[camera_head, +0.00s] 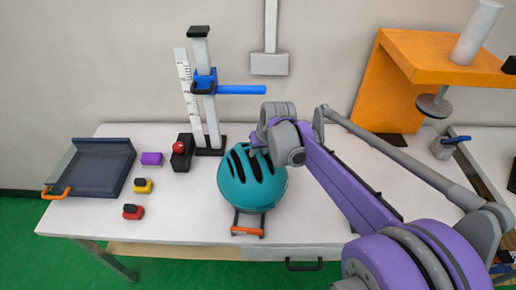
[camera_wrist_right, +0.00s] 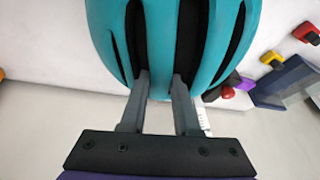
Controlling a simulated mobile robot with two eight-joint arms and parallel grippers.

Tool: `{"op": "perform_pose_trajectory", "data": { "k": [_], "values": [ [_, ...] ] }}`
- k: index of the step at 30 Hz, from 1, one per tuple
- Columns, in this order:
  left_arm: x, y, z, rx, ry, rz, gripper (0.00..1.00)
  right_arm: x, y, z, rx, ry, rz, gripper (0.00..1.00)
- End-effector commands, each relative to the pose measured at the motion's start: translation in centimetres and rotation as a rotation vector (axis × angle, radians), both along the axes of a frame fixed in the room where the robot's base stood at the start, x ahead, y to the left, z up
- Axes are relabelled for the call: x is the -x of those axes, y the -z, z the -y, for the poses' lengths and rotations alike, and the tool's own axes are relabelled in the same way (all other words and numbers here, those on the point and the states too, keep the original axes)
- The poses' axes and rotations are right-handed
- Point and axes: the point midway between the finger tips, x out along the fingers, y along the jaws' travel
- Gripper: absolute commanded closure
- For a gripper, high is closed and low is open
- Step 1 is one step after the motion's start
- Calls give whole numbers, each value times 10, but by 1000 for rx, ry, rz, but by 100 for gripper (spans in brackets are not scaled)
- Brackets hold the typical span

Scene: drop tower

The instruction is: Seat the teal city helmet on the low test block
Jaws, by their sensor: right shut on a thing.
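The teal helmet (camera_head: 250,188) with dark vents is in the middle of the white table in the head view. It fills the top of the wrist view (camera_wrist_right: 160,40). My right gripper (camera_wrist_right: 162,85) is shut on a rib of it, with fingers in two vents. In the head view that gripper (camera_head: 262,142) is at the helmet's upper back, partly hidden. A low piece with dark rails and an orange front (camera_head: 247,231) shows under the helmet's near edge. The helmet hides the rest, so I cannot tell if they touch or if this is the test block. My left gripper is not in view.
A drop stand (camera_head: 204,90) with a blue arm and scale stands behind the helmet. A dark tray (camera_head: 92,168) lies left, with purple (camera_head: 152,159), yellow (camera_head: 143,186) and red (camera_head: 133,212) pieces beside it. An orange press (camera_head: 440,55) stands at the right.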

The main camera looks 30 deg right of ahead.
Motion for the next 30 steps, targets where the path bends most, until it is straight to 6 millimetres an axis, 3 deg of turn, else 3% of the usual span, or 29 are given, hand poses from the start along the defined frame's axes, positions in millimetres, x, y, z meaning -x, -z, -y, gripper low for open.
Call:
{"op": "perform_pose_trajectory", "data": {
  "k": [18,30],
  "values": [
    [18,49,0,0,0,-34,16,0,63,0,0,0,-1,100],
    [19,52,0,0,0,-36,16,-1,68,0,0,0,1,100]
  ]
}}
